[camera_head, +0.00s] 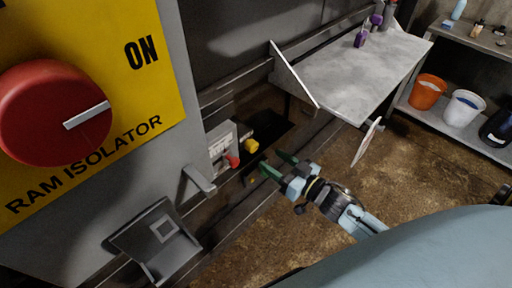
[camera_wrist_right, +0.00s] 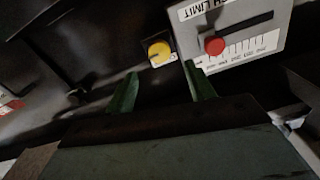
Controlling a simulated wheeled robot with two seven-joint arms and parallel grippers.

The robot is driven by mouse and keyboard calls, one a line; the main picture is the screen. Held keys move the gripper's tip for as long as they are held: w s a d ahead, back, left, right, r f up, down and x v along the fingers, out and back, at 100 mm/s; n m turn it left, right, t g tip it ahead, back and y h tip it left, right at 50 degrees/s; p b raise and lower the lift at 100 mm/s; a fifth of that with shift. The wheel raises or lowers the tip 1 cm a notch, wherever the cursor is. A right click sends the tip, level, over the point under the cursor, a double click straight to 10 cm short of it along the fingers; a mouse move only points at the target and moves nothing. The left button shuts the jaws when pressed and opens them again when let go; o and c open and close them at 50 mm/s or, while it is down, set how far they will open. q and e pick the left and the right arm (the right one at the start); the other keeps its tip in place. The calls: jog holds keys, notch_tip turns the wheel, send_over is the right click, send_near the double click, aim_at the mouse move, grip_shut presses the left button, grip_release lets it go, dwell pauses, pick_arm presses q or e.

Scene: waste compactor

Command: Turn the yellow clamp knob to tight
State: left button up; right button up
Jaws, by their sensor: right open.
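The yellow clamp knob (camera_head: 251,146) sits on the machine's side, just right of a grey scale box with a red knob. In the right wrist view the yellow knob (camera_wrist_right: 159,50) is ahead of the fingers, above the gap between them. My right gripper (camera_head: 278,164) is open and empty, its green fingertips a short way to the right of and below the yellow knob, apart from it. The right wrist view shows both green fingers (camera_wrist_right: 160,92) spread. My left gripper is not in view.
The grey limit box (camera_head: 219,150) with its red knob (camera_head: 232,160) stands beside the yellow knob. A large red isolator dial (camera_head: 52,112) fills the left. A grey shelf (camera_head: 350,70) juts out at the back. Orange (camera_head: 428,91) and white (camera_head: 464,108) buckets stand far right.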

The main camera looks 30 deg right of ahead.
aim_at(255, 148)
jog(key=x, duration=0.6)
jog(key=shift+w, duration=0.1)
jog(key=shift+w+a, duration=0.25)
jog(key=shift+w, duration=0.3)
jog(key=shift+c, duration=0.5)
jog(key=c, duration=0.9)
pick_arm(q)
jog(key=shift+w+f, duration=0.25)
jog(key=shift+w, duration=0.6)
